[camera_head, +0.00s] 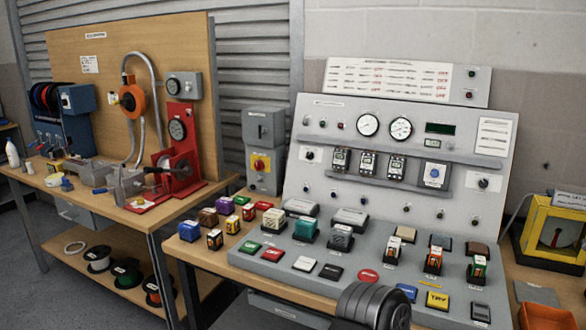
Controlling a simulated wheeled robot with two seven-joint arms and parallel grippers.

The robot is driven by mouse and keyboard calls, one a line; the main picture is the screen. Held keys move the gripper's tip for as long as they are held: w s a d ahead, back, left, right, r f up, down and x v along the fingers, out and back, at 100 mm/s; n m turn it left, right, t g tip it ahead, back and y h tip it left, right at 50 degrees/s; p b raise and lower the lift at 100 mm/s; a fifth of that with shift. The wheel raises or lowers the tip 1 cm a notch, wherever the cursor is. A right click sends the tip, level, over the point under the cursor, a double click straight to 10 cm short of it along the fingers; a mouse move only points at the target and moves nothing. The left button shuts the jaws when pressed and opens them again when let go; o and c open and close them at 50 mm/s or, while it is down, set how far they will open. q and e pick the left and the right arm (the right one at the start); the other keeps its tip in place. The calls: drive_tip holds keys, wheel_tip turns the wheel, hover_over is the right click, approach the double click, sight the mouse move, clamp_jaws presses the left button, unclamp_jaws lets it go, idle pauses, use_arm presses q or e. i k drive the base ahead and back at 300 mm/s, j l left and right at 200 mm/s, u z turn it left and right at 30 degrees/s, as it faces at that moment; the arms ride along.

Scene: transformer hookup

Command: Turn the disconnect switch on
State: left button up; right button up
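A grey wall-mounted box (264,128) stands left of the sloped control panel, with a small dark part on its front. Below it is a second grey box (264,182) with a red rotary knob on a yellow plate (261,164). This looks like the disconnect switch, but the labels are too small to read. I cannot tell the knob's position from here. Neither of my grippers shows in the head view, and nothing is seen touching the knob.
The sloped grey panel (330,192) carries gauges, breakers and knobs. Several coloured blocks, including a purple one (208,217), crowd the bench below the boxes. A wooden workbench (130,222) with a red winding machine (181,150) stands left. A yellow-framed device (552,232) stands right.

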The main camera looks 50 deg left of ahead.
sight(259, 165)
drive_tip(key=u, duration=2)
drive_tip(key=j+z, duration=0.1)
drive_tip(key=z, duration=0.65)
drive_tip(key=j+z, duration=0.15)
drive_tip(key=z, duration=0.25)
drive_tip(key=j+z, duration=0.2)
drive_tip(key=j, duration=0.2)
drive_tip(key=k+j+z, duration=0.25)
drive_tip(key=j, duration=0.15)
drive_tip(key=j+z, duration=0.2)
drive_tip(key=j, duration=0.2)
drive_tip(key=k+j+z, duration=0.25)
drive_tip(key=j, duration=0.15)
drive_tip(key=j+z, duration=0.2)
drive_tip(key=j, duration=0.15)
drive_tip(key=k+j, duration=0.25)
drive_tip(key=j, duration=0.15)
drive_tip(key=k+j, duration=0.25)
drive_tip(key=j, duration=0.2)
drive_tip(key=k+j, duration=0.25)
drive_tip(key=j, duration=0.15)
drive_tip(key=z, duration=0.05)
